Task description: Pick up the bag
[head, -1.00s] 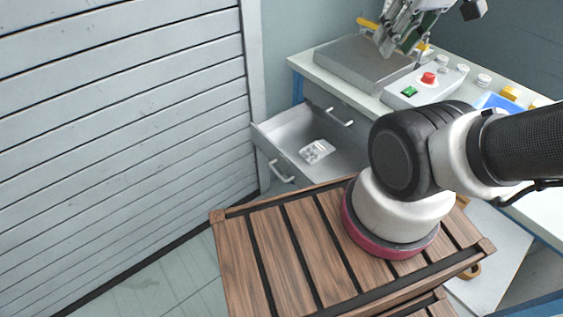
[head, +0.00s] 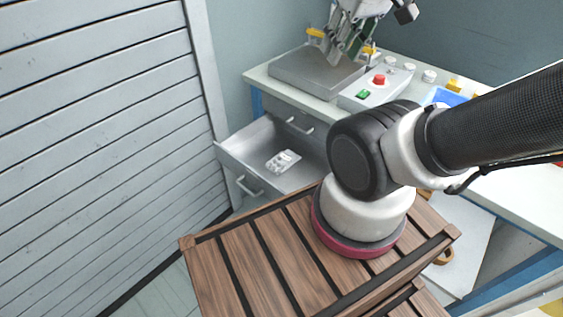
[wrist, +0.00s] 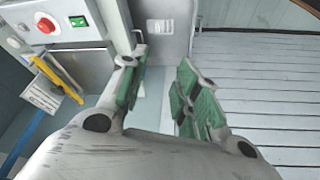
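The bag (head: 283,161) is a small clear packet with pale contents. It lies flat in the open grey drawer (head: 243,152) below the bench. In the wrist view the bag (wrist: 160,26) shows small at the top, in the drawer, beyond the fingers. My gripper (head: 346,50) is above the bench near the grey plate, up and to the right of the bag and well apart from it. In the wrist view my gripper (wrist: 160,92) is open, its green-padded fingers apart with nothing between them.
A grey plate (head: 305,68) and a control box with a red button (head: 379,79) and green switch stand on the bench (head: 262,76). The drawer's walls surround the bag. A slatted shutter wall (head: 90,120) is left. Wood slats (head: 262,250) lie in front.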

